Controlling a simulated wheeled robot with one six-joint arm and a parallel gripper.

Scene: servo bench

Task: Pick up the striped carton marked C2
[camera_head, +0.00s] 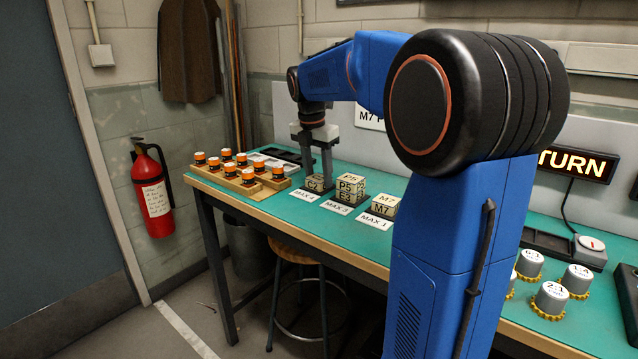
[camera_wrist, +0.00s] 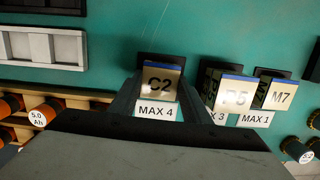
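The carton marked C2 (camera_head: 314,184) is a small tan box with dark lettering. It stands on the green bench behind the MAX 4 card. In the wrist view the C2 carton (camera_wrist: 161,84) faces me, with a blue stripe along its top edge. My gripper (camera_head: 319,174) points straight down over this carton. Its two grey fingers reach down to the carton's level. In the wrist view my gripper (camera_wrist: 162,92) has one dark finger on each side of the carton. The finger faces are too dark to show whether they touch it.
Right of C2, a carton marked P5 (camera_head: 351,181) sits on another behind the MAX 3 card. The M7 carton (camera_head: 384,203) stands behind the MAX 1 card. A wooden rack of orange-black cells (camera_head: 238,183) lies to the left. Grey knobs (camera_head: 551,298) stand at the right.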

